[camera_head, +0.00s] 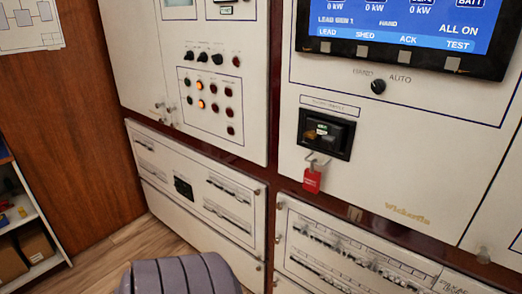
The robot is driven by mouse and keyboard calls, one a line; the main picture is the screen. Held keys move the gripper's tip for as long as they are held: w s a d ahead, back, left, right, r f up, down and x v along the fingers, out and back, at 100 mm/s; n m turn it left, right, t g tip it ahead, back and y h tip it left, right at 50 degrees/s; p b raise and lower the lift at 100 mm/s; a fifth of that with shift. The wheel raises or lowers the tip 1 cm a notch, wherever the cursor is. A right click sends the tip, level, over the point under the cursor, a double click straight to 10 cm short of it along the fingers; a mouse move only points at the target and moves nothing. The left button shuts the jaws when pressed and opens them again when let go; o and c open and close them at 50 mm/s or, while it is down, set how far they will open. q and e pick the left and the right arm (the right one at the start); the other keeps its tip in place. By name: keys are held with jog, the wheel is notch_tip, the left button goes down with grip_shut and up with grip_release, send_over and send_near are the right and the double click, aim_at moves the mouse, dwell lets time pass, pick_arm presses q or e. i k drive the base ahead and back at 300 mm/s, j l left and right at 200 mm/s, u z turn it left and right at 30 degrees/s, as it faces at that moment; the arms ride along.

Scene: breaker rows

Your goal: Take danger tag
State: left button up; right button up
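A red danger tag (312,181) hangs at the middle of the switchboard front. It hangs from a small metal hook or shackle (318,161) just below a black recessed switch unit (326,134) with a labelled strip above it. The tag's print is too small to read. Neither of my grippers shows in the head view.
A lit blue screen (405,22) and a HAND/AUTO knob (378,86) are above the tag. Left are a panel of knobs and lamps (209,102) and a lower breaker panel (190,190). Another breaker panel (360,255) is below. Shelves (28,225) stand far left.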

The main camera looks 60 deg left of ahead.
aim_at(312, 178)
jog(key=u, duration=1.7)
jog(key=i+j+z, duration=0.1)
jog(key=j+z, duration=0.15)
jog(key=z, duration=0.25)
jog(key=i+j+z, duration=0.1)
jog(key=j+z, duration=0.2)
jog(key=z, duration=0.2)
